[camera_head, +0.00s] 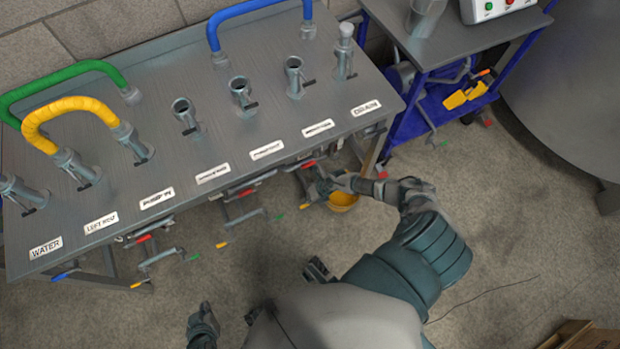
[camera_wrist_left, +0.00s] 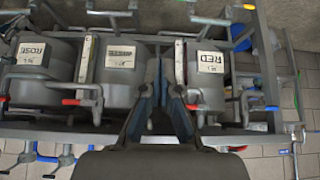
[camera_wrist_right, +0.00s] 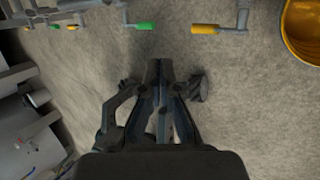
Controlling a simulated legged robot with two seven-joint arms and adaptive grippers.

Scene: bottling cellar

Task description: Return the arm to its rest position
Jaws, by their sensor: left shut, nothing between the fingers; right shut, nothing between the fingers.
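My right arm reaches up from the lower right in the head view. Its gripper (camera_head: 322,186) is beside the front edge of the steel manifold table (camera_head: 225,165), near a yellow bucket (camera_head: 342,201). In the right wrist view its fingers (camera_wrist_right: 166,72) are shut and empty over the concrete floor. My left gripper (camera_head: 204,312) shows small at the bottom of the head view, over the floor and apart from the table. In the left wrist view its fingers (camera_wrist_left: 160,72) are shut and empty, facing grey tanks with ROSE (camera_wrist_left: 33,52) and RED (camera_wrist_left: 212,62) labels.
Valve handles stick out under the table, one with a red grip (camera_head: 308,165). The yellow bucket (camera_wrist_right: 304,30) also shows in the right wrist view. A blue cart (camera_head: 440,105) and a round tank (camera_head: 570,80) stand at the right. The floor at lower right is mostly clear.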

